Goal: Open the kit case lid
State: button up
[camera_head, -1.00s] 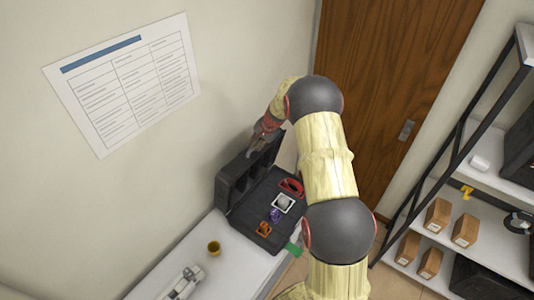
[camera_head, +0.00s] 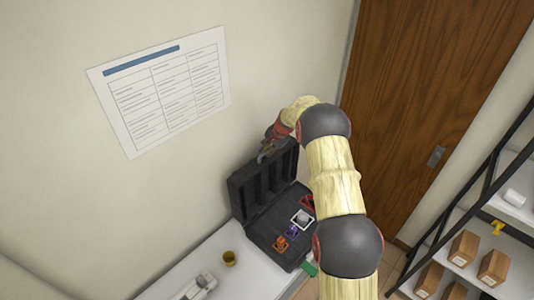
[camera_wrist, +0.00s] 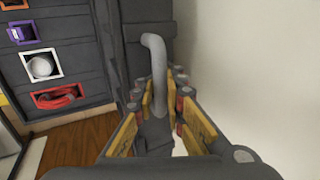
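The black kit case (camera_head: 266,224) stands on the white counter with its lid (camera_head: 250,187) up, near the wall. The lid's ribbed inner face shows, and the base holds coloured items in cut-outs. My gripper (camera_head: 265,157) is at the lid's top edge. In the wrist view, a grey curved handle (camera_wrist: 156,62) runs down between the fingers of my gripper (camera_wrist: 163,92). The fingers stand apart on both sides of it, with narrow gaps; firm contact does not show. Part of the case's right side is hidden by my arm in the head view.
A small yellow cup (camera_head: 229,258) and a white device (camera_head: 198,287) stand on the counter left of the case. The wall with a poster (camera_head: 165,90) is behind the lid. A wooden door (camera_head: 430,110) and a shelf with boxes (camera_head: 463,248) are to the right.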

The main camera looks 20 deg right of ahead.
jog(key=shift+o, duration=0.9)
jog(key=shift+w+r, duration=0.1)
jog(key=shift+r, duration=0.3)
jog(key=shift+f, duration=0.3)
jog(key=shift+s+d+r, duration=0.1)
jog(key=shift+s+r, duration=0.2)
jog(key=shift+r, duration=0.2)
jog(key=v, duration=1.1)
